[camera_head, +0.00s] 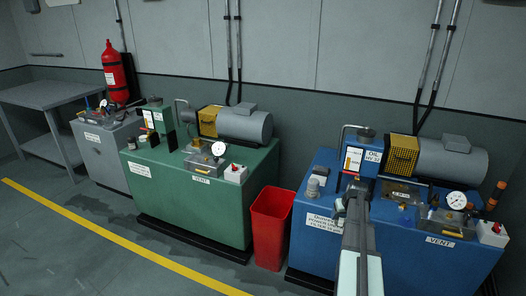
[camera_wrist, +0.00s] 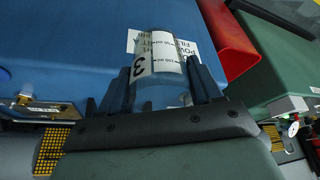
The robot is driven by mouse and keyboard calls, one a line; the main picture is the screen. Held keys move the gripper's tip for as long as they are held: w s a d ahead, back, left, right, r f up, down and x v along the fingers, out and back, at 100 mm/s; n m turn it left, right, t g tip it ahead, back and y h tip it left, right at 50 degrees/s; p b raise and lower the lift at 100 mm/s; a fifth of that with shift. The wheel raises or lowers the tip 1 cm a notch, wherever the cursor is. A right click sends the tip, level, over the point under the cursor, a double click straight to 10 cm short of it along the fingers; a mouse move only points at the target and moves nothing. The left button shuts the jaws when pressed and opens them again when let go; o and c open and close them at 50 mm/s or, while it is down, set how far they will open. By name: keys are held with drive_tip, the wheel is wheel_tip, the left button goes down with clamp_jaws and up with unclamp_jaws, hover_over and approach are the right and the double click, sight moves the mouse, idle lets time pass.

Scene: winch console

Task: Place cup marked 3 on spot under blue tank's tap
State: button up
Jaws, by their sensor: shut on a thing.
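My gripper (camera_head: 357,188) is over the front of the blue tank (camera_head: 410,262), low near its top edge. In the wrist view my gripper (camera_wrist: 163,88) is shut on a clear cup (camera_wrist: 168,66) with a "3" and measuring marks, its two dark fingers on either side. The tank's white front label shows behind the cup. In the head view I cannot make out the cup clearly against the gripper. A bent metal pipe (camera_head: 353,128), perhaps the tap, rises at the left of the blue tank's top. The spot under it is not clearly visible.
A small capped jar (camera_head: 314,188) stands at the blue tank's left front corner. A yellow-guarded motor (camera_head: 440,158) and a gauge (camera_head: 456,200) take up the right of the top. A red bin (camera_head: 271,228) stands between the blue tank and the green tank (camera_head: 200,205).

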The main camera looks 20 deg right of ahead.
sight(344, 224)
drive_tip(key=shift+s+a+f+m, duration=0.15)
drive_tip(key=shift+s+a+m, duration=0.15)
drive_tip(key=shift+m, duration=0.3)
drive_tip(key=s, duration=0.1)
drive_tip(key=s+a+m, duration=0.1)
drive_tip(key=s, duration=0.1)
drive_tip(key=s+a+m+h, duration=0.1)
drive_tip(key=shift+s+a, duration=0.15)
drive_tip(key=shift+s, duration=0.1)
drive_tip(key=a, duration=0.1)
drive_tip(key=s+a+r, duration=0.1)
drive_tip(key=a+r, duration=0.1)
drive_tip(key=shift+s+a+r, duration=0.1)
drive_tip(key=shift+s+a, duration=0.05)
drive_tip(key=shift+s, duration=0.1)
drive_tip(key=w+a+r+n, duration=0.1)
drive_tip(key=a+r, duration=0.3)
drive_tip(key=a, duration=0.7)
drive_tip(key=w+a+r+n+y, duration=0.1)
drive_tip(key=w+a+r, duration=0.3)
drive_tip(key=a, duration=0.8)
drive_tip(key=shift+n, duration=0.7)
drive_tip(key=w+a+r+n, duration=0.1)
drive_tip(key=a, duration=0.8)
drive_tip(key=w+a+r+n+y, duration=0.1)
drive_tip(key=a+r+n, duration=0.1)
drive_tip(key=a, duration=0.7)
drive_tip(key=shift+w+r, duration=0.25)
drive_tip(key=shift+r, duration=0.05)
